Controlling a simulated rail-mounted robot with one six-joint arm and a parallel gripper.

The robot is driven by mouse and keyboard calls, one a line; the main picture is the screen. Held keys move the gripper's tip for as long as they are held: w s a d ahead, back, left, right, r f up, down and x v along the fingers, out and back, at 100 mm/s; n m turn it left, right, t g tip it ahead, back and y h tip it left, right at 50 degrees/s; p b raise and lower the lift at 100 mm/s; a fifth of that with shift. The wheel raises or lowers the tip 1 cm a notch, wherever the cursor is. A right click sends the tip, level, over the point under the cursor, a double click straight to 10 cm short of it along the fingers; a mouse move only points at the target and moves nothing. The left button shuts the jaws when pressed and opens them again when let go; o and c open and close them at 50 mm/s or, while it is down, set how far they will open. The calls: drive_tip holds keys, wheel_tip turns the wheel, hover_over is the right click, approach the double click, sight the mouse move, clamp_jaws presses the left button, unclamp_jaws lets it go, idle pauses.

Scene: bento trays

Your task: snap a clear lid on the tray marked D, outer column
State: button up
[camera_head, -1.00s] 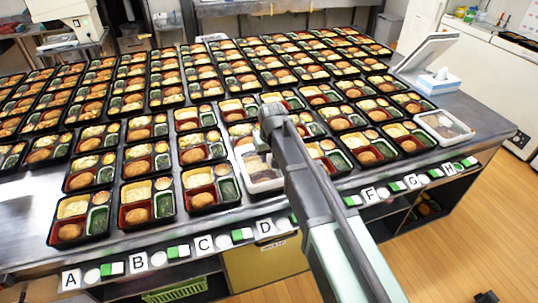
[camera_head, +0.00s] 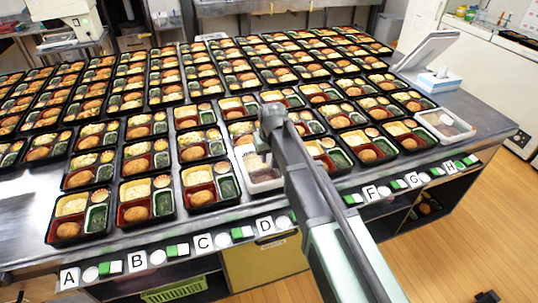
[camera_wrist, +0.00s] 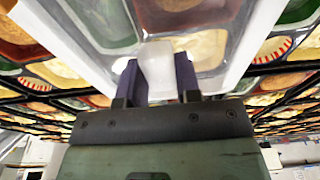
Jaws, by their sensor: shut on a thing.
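In the head view, a clear white-edged lid (camera_head: 264,188) is at the outer place behind the D label (camera_head: 264,225). My gripper (camera_head: 263,153) is over its middle, partly hidden by my arm. In the wrist view, my gripper (camera_wrist: 157,75) has its two dark fingers on a pale part at the middle of the lid (camera_wrist: 252,45). Food compartments show blurred through the clear sheet. The tray under the lid is mostly hidden. I cannot tell whether the lid touches its rim.
Open filled trays stand close on both sides, including the outer tray behind C (camera_head: 210,186). A white-edged clear container (camera_head: 446,124) lies at the right end, near a tissue box (camera_head: 439,82). Bare steel shows along the front edge.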

drive_tip(key=shift+f+b, duration=0.75)
drive_tip(key=shift+f, duration=0.2)
drive_tip(key=shift+f, duration=0.1)
drive_tip(key=o, duration=1.5)
drive_tip(key=shift+o, duration=0.2)
wheel_tip(320, 180, up, 8)
drive_tip(key=p, duration=0.8)
drive_tip(key=shift+c, duration=0.2)
